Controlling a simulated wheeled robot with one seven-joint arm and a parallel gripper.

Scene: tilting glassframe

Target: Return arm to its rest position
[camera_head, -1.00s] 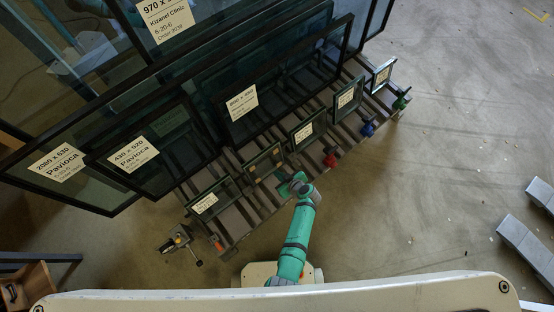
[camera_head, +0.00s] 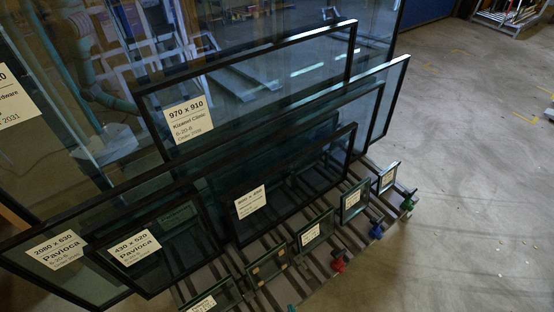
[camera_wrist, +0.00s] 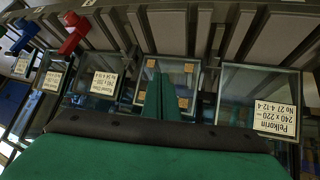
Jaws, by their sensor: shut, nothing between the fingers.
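My gripper (camera_wrist: 161,80) shows in the wrist view as a narrow green wedge above my dark and green wrist. Its fingers are shut and empty. It points toward a small glass pane with cork-coloured pads (camera_wrist: 152,68), with no clear contact visible. In the head view my arm is almost wholly out of the frame; only a small green bit shows at the bottom edge. The arm's pose as a whole is hidden.
Large framed panes with paper labels, such as the 970 x 910 one (camera_head: 188,117), lean on a slatted rack (camera_head: 222,255). Small panes (camera_head: 314,233) stand along its front, near red (camera_head: 338,262) and blue (camera_head: 376,230) clamps. Open floor (camera_head: 460,200) lies to the right.

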